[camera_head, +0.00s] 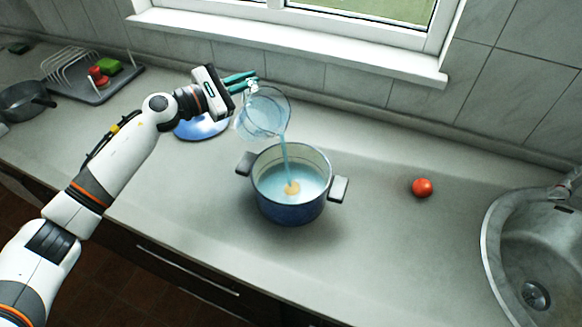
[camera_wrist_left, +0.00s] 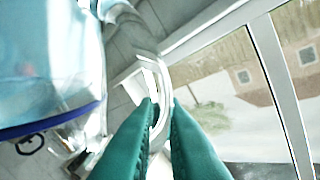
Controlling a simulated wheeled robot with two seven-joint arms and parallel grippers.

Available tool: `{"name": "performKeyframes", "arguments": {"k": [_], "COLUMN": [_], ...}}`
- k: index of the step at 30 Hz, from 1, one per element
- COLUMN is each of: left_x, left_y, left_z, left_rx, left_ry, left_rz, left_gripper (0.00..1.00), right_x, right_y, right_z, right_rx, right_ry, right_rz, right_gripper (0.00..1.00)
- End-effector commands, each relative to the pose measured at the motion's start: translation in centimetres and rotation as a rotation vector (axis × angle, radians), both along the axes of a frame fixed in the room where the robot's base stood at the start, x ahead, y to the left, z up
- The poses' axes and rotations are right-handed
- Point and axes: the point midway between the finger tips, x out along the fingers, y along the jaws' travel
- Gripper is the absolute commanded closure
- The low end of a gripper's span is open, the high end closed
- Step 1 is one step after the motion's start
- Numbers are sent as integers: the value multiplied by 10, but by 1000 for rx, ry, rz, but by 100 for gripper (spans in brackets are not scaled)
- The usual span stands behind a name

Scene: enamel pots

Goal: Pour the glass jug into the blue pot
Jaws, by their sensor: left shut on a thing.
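The glass jug (camera_head: 262,112) is tilted above the far left of the blue pot, and a stream of pale blue liquid (camera_head: 284,152) runs from it into the pot. My left gripper (camera_head: 252,80) is shut on the jug's handle; in the left wrist view its green fingers (camera_wrist_left: 158,120) close around the clear handle (camera_wrist_left: 160,90), with the jug (camera_wrist_left: 50,60) at the left. The blue pot (camera_head: 290,211) stands upright on the counter with grey side handles. It holds pale liquid with a yellowish patch where the stream lands. My right gripper is not in view.
A blue plate (camera_head: 201,128) lies left of the pot. A red tomato (camera_head: 422,187) sits to the right, before the steel sink (camera_head: 540,255). A dish rack (camera_head: 80,75) and a dark pan (camera_head: 24,101) stand at far left. The counter between pot and sink is mostly clear.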

Motion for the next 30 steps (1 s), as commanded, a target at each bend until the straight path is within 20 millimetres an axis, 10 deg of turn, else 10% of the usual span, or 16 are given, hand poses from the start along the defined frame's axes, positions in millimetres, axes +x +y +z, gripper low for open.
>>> {"name": "performKeyframes", "arguments": {"k": [30], "left_x": [-6], "left_y": [-5], "left_z": [8], "left_rx": [46], "left_ry": [-77], "left_rz": [1], "left_gripper": [100], "right_x": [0], "right_y": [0], "right_z": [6], "right_rx": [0], "right_ry": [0], "right_rz": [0], "right_gripper": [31]}}
